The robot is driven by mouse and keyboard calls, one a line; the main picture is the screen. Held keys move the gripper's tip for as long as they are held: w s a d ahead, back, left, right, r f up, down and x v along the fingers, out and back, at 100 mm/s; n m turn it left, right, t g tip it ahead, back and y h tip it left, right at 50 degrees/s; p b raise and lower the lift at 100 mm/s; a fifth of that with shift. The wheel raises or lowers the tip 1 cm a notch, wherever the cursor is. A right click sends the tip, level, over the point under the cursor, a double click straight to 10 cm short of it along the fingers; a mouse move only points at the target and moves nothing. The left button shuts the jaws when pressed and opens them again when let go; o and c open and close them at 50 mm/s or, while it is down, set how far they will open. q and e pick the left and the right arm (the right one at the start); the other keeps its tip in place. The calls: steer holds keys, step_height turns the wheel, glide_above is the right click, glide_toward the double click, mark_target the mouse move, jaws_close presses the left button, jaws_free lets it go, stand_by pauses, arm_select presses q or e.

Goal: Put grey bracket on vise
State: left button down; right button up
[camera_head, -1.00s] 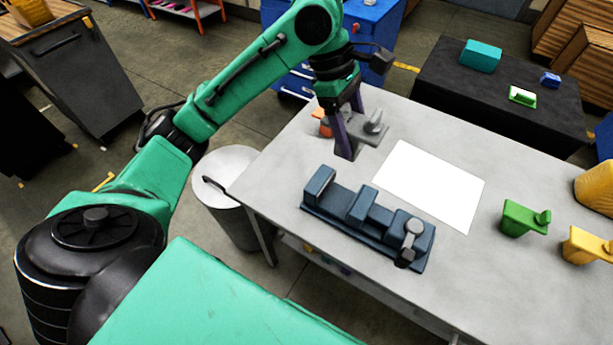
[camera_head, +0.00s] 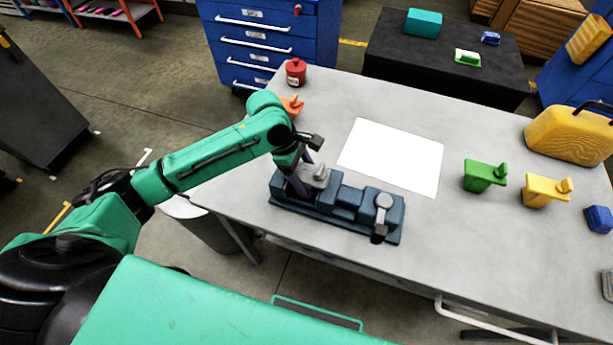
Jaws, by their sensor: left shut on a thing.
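The grey bracket (camera_head: 316,174) is in my left gripper (camera_head: 300,180), which is shut on it. My left gripper holds it over the left end of the dark blue vise (camera_head: 345,208). I cannot tell whether the bracket touches the vise. The vise lies near the table's front edge, with its grey handle (camera_head: 383,203) at the right end. The gripper and the bracket hide part of the vise's left end. My right gripper is not in view.
A white sheet (camera_head: 392,157) lies behind the vise. An orange bracket (camera_head: 292,104) and a red canister (camera_head: 295,72) stand at the back left. A green bracket (camera_head: 484,176), a yellow bracket (camera_head: 546,191) and a yellow case (camera_head: 572,135) are to the right.

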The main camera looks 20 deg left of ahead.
arm_select(q)
steer(key=shift+r, duration=0.1)
jaws_free()
steer(key=v, duration=1.2)
steer(key=shift+s, duration=0.1)
